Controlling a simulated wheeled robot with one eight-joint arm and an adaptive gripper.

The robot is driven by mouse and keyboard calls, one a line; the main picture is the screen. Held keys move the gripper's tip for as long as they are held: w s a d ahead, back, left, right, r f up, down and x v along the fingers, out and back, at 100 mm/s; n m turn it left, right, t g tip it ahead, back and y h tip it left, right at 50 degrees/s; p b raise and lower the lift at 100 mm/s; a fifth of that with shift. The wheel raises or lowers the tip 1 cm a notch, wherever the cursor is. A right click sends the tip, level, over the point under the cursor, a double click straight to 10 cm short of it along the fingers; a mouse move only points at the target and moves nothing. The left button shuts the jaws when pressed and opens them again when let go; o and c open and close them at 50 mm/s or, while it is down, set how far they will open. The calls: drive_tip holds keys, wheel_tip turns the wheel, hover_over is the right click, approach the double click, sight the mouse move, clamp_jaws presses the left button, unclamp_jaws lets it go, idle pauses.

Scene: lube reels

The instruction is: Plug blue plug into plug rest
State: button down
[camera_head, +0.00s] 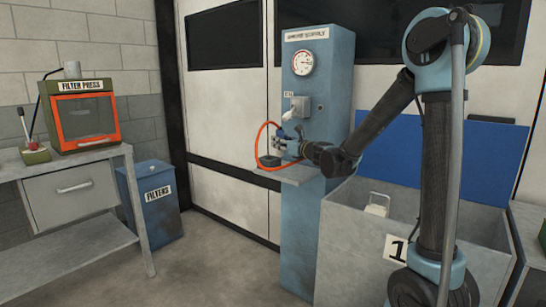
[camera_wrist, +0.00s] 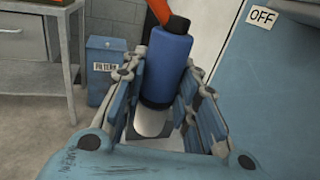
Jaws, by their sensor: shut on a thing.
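The blue plug (camera_wrist: 167,65) is a blue cylinder with an orange hose leaving its top end and a pale lower part. My gripper (camera_wrist: 164,84) has its fingers on both sides of the plug and holds it. In the head view, my gripper (camera_head: 279,146) is in front of the blue supply column, above its small shelf, and the plug (camera_head: 282,133) shows only as a small blue patch. A dark round piece (camera_head: 269,161) sits on the shelf under the hose. I cannot tell whether it is the plug rest.
The orange hose (camera_head: 259,141) loops left of my gripper. The supply column (camera_head: 318,228) carries a gauge, a switch box (camera_head: 301,106) and the small grey shelf (camera_head: 291,178). A grey bin (camera_head: 345,239) marked 1 stands right. A workbench (camera_head: 90,240) and blue filters box (camera_head: 156,217) stand left.

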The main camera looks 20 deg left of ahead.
drive_tip(key=x, duration=0.8)
drive_tip(key=shift+w+f, duration=0.1)
drive_tip(key=shift+f, duration=3.4)
drive_tip(key=c, duration=1.2)
unclamp_jaws()
drive_tip(key=shift+f, duration=0.1)
drive_tip(key=shift+c, duration=0.2)
